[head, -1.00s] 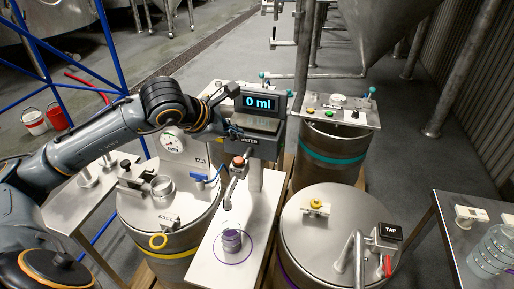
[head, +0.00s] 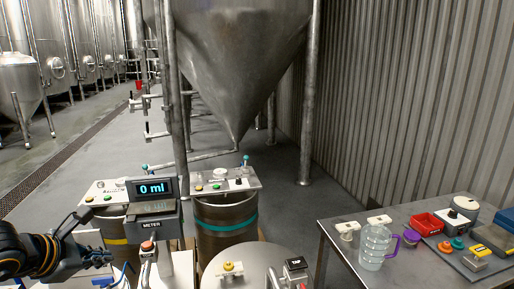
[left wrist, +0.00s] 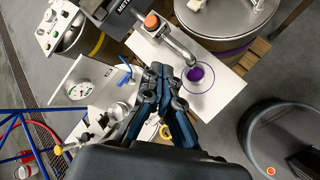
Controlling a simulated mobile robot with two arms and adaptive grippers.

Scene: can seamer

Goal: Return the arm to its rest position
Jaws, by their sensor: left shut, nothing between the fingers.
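My left arm comes in from the lower left of the head view, with its gripper (head: 98,258) at the end, left of the meter post. In the left wrist view the left gripper's fingers (left wrist: 158,72) are together with nothing between them. They hang over the bench side, apart from the purple-topped can (left wrist: 197,74) under the spout. The can stands inside a purple ring on the white meter board (left wrist: 222,92). The meter display (head: 152,189) reads 0 ml. My right gripper does not show.
A steel drum lid (head: 240,262) with a TAP box is at bottom centre. On the right, a table (head: 335,232) holds a clear jug (head: 374,248), a red tray (head: 426,223) and small coloured parts. The grey floor behind is open.

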